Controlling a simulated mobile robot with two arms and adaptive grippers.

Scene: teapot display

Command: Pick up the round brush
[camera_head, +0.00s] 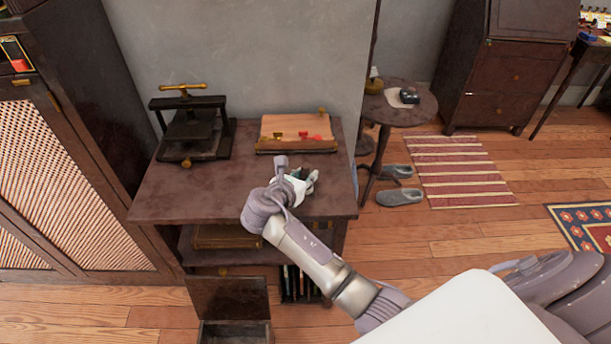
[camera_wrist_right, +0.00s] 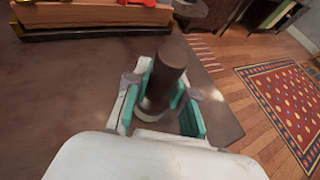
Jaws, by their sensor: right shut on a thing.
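My right gripper (camera_head: 303,181) is over the right part of the dark wooden table (camera_head: 210,185) in the head view. In the right wrist view my right gripper (camera_wrist_right: 163,98) has its teal-padded fingers on both sides of a dark brown cylinder, taken to be the round brush (camera_wrist_right: 169,62). The gripper is shut on it. The brush stands roughly upright between the fingers, and its lower end is hidden. In the head view I cannot make the brush out behind the gripper and wrist. I cannot tell whether it touches the tabletop. My left gripper is not in view.
A black press (camera_head: 192,128) with a brass handle stands at the table's back left. A wooden board (camera_head: 294,131) with red pieces lies at the back right. A small round table (camera_head: 411,108) stands beyond the right edge. The table's left front is clear.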

